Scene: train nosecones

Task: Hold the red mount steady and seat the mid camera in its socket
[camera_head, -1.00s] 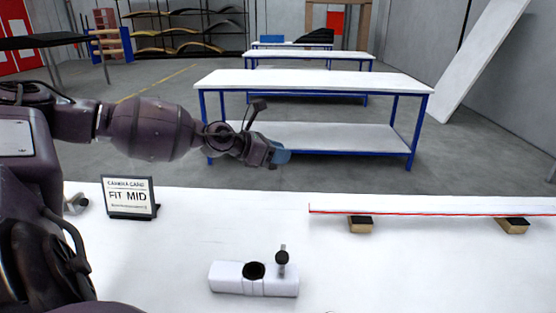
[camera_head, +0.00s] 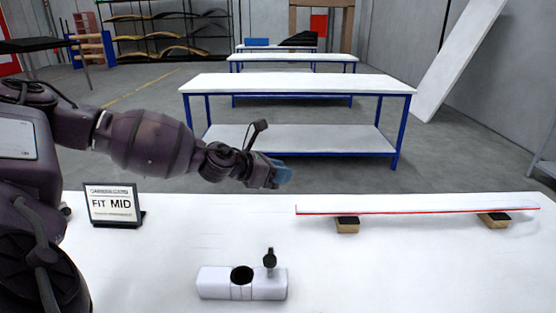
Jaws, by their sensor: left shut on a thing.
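A white block-shaped mount (camera_head: 213,283) with a round dark socket (camera_head: 242,274) lies on the near table; no red shows on it. A small dark camera-like piece (camera_head: 270,259) stands upright at the right end of the mount. My left gripper (camera_head: 281,174) is over the far edge of the table, beyond the mount and well apart from it. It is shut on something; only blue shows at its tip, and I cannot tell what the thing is. My right gripper is not in view.
A card reading FIT MID (camera_head: 113,207) stands at the left of the white table (camera_head: 380,270). A long white board with a red edge (camera_head: 410,209) rests on two blocks at the right. Blue-legged benches (camera_head: 300,82) stand beyond. The table's middle is clear.

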